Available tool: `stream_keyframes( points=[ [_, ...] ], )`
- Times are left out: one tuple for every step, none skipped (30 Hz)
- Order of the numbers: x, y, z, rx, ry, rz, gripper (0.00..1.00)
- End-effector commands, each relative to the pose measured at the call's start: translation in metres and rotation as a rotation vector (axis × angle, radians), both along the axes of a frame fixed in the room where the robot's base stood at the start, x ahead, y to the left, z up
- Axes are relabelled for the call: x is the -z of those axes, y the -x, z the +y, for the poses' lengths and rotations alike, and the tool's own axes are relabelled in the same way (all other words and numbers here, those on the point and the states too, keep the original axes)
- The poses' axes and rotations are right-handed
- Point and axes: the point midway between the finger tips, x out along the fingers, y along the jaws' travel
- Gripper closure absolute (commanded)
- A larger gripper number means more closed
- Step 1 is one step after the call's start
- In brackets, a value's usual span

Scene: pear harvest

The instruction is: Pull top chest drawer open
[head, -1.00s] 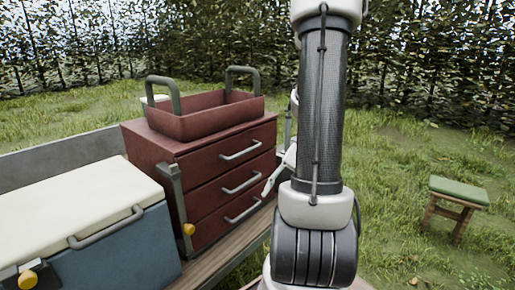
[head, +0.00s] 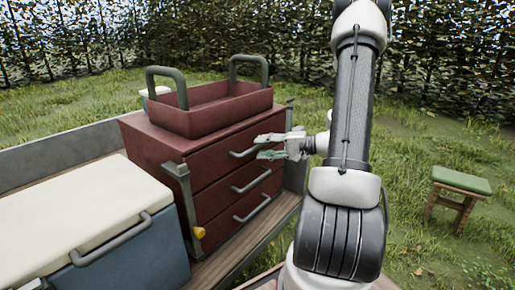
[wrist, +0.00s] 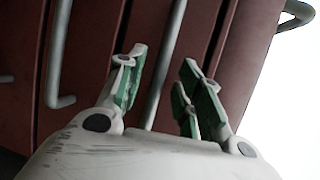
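The dark red chest (head: 150,150) has three drawers, all flush with its front. The top drawer (head: 208,168) carries a grey bar handle (head: 238,154), its right part hidden behind my gripper in the head view. My gripper (head: 265,147) is at this handle, with green-padded fingers spread apart. In the wrist view the open fingers (wrist: 163,60) stand on either side of the top handle (wrist: 167,65), with gaps visible beside the bar. I cannot tell how deep the bar sits between them. The second drawer's handle (wrist: 58,60) lies to the left.
A red tray (head: 210,115) with two upright grey-green handles sits on the chest. A grey bar with a yellow knob (head: 199,232) runs down the chest's left front corner. A blue cooler (head: 150,255) with a cream lid stands at left. A green-topped stool (head: 461,180) stands on grass at right.

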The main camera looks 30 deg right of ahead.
Motion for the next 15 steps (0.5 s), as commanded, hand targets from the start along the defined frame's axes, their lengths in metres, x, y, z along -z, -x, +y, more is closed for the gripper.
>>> stream_keyframes(
  points=[
    [0.002, -0.005, 0.006, -0.004, 0.000, 0.001, 0.65],
    [0.002, -0.008, 0.008, -0.003, 0.000, 0.001, 0.65],
    [0.003, -0.011, 0.011, -0.002, 0.000, 0.001, 0.65],
    [0.004, -0.013, 0.013, -0.002, 0.000, 0.001, 0.65],
    [0.004, -0.015, 0.015, -0.003, 0.000, 0.001, 0.65],
    [0.004, -0.017, 0.016, -0.002, 0.000, 0.001, 0.65],
    [0.004, -0.018, 0.017, -0.001, 0.000, 0.001, 0.65],
    [0.005, -0.019, 0.017, -0.001, 0.000, 0.001, 0.65],
    [0.005, -0.019, 0.018, 0.000, 0.000, 0.001, 0.65],
    [0.005, -0.019, 0.018, 0.000, 0.000, 0.001, 0.65],
    [0.005, -0.019, 0.018, 0.000, 0.000, 0.001, 0.65],
    [0.005, -0.019, 0.018, 0.000, 0.000, 0.001, 0.65],
    [0.005, -0.019, 0.018, 0.000, 0.000, 0.001, 0.65],
    [0.005, -0.019, 0.018, 0.000, 0.000, 0.001, 0.65],
    [0.005, -0.019, 0.018, 0.000, 0.000, 0.001, 0.65]
  ],
)
